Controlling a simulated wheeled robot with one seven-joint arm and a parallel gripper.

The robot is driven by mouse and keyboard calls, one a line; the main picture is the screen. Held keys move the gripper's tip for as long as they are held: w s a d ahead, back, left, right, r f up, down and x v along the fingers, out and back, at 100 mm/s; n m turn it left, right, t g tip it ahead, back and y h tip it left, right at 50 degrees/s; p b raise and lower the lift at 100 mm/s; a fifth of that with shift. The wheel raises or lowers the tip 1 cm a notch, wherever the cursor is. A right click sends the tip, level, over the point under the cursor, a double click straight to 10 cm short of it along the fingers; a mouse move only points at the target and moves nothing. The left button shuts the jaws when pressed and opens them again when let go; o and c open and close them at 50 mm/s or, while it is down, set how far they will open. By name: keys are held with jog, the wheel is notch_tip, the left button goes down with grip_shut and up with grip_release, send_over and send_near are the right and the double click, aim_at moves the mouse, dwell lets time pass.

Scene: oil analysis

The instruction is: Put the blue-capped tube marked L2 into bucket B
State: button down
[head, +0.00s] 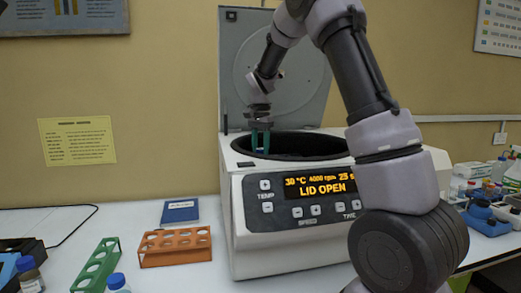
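My gripper (260,148) points down at the left part of the open bowl of the centrifuge (245,195). Its two greenish fingers reach to about the height of the bowl's rim, with a narrow dark gap between them. I cannot make out whether a tube is between or below them. The lid (240,75) stands raised behind, and the display (320,185) reads "LID OPEN". The buckets inside the dark bowl, with their letters, are hidden by the front rim. No tube marked L2 can be made out in this view.
An orange rack (175,259) with no visible tubes stands left of the centrifuge, beside a green rack (88,270). A blue booklet (180,211) lies behind. Blue-capped bottles (30,275) stand at the front left. Bottles and blue items (485,215) crowd the right bench.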

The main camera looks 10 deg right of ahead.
jog(key=shift+c, duration=1.9)
grip_release()
notch_tip(320, 180, up, 11)
jog(key=s+d+r+n+t+y, duration=0.1)
jog(key=s+d+r+t, duration=0.15)
jog(key=s, duration=0.45)
jog(key=s+d+r+n+t+y, duration=0.15)
jog(key=s+r, duration=0.25)
jog(key=s, duration=0.4)
jog(key=s+d+f+n+t, duration=0.1)
jog(key=s+f, duration=0.1)
jog(key=s, duration=0.5)
jog(key=s+d+f+n+t, duration=0.1)
jog(key=s+f+t, duration=0.1)
jog(key=s, duration=0.6)
jog(key=shift+n+h, duration=0.25)
